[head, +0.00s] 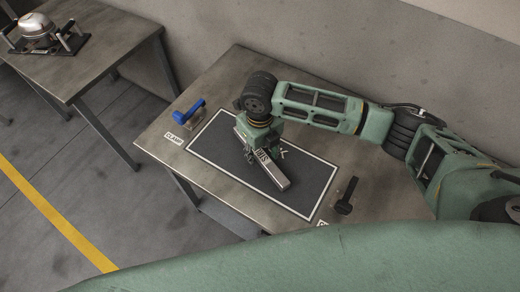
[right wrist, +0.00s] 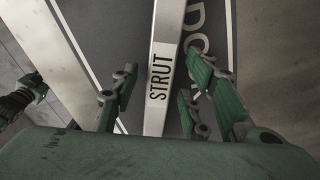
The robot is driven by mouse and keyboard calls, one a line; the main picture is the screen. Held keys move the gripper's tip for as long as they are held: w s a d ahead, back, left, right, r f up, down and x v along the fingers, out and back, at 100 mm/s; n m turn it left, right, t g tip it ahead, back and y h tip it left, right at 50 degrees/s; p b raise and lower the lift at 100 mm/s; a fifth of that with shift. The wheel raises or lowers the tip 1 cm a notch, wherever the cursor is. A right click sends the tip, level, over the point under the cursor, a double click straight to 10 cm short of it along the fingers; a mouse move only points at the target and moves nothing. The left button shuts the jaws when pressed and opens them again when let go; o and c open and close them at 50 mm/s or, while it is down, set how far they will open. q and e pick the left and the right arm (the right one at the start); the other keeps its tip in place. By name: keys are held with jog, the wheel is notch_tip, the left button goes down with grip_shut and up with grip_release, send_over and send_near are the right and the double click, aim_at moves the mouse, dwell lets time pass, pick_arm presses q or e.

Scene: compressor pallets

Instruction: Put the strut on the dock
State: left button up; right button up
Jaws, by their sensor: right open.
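The strut (head: 268,164) is a pale grey bar with its name in black letters. It lies over the dock (head: 313,172), a dark mat with a white border on the table; I cannot tell whether it rests fully flat. My right gripper (head: 255,155) is above the strut's far-left part and hides some of it. In the right wrist view the strut (right wrist: 162,75) runs between the fingers (right wrist: 155,92), which are apart on both sides of it. The dock's lettering (right wrist: 192,35) is partly covered by the strut.
A blue-handled clamp (head: 188,111) stands beside the dock's left end, and a black clamp (head: 346,197) beside its right end. A second table (head: 75,68) at upper left holds a silver domed part (head: 36,26). A yellow line (head: 55,213) crosses the floor.

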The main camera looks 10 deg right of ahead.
aim_at(260, 154)
notch_tip(260, 154, up, 12)
jog(key=b, duration=0.2)
dwell(0.7)
